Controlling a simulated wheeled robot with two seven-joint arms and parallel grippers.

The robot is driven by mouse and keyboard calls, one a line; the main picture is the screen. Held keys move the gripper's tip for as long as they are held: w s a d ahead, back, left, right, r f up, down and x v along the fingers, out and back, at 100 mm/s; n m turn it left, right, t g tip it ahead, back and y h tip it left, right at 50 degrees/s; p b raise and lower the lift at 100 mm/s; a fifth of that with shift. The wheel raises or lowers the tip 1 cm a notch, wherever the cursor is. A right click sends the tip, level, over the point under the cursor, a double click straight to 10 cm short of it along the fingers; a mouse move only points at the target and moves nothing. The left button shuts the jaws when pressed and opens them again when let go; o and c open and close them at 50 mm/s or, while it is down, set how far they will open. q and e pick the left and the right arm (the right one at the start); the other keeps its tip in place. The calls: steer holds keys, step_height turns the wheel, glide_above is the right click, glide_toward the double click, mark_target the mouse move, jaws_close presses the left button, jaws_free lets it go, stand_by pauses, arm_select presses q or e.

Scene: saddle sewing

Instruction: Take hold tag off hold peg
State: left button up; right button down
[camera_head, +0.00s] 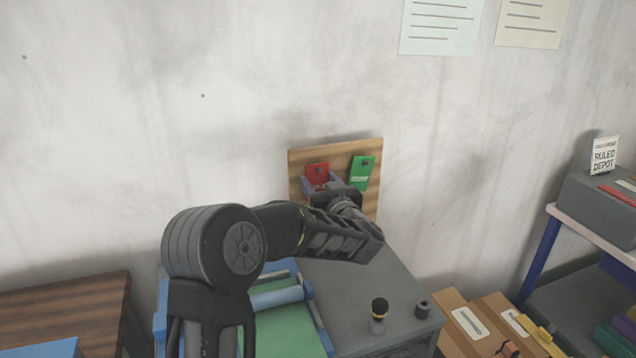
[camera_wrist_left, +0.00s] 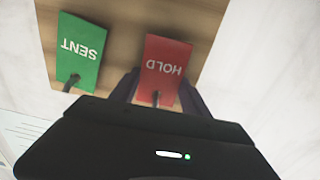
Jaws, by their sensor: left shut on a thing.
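The red hold tag (camera_head: 317,175) hangs at the left of a wooden board on the wall. In the left wrist view the red tag (camera_wrist_left: 163,68) reads HOLD, upside down. My left gripper (camera_head: 322,184) is at the tag, and its fingers (camera_wrist_left: 158,92) are shut on the tag's sides. A dark peg (camera_wrist_left: 156,98) shows at the tag's end; whether the tag still hangs on it I cannot tell.
A green SENT tag (camera_head: 361,172) hangs right of the red one on the wooden board (camera_head: 340,152). Cardboard boxes (camera_head: 465,318) and a shelf stand to the right.

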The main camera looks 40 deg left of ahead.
mark_target(318, 174)
arm_select(q)
steer(key=c, duration=0.4)
steer(key=shift+d+r+p, duration=0.1)
steer(key=shift+r+p, duration=0.2)
steer(key=shift+s+d, duration=0.1)
steer(key=shift+s, duration=0.05)
steer(key=shift+s+d+r, duration=0.15)
steer(key=shift+s+d, duration=0.05)
steer(key=shift+d, duration=0.1)
steer(key=shift+d, duration=0.1)
stand_by(0.3)
steer(key=shift+v, duration=0.9)
steer(key=shift+s+r, duration=0.1)
steer(key=shift+r, duration=0.05)
steer(key=shift+v, duration=3)
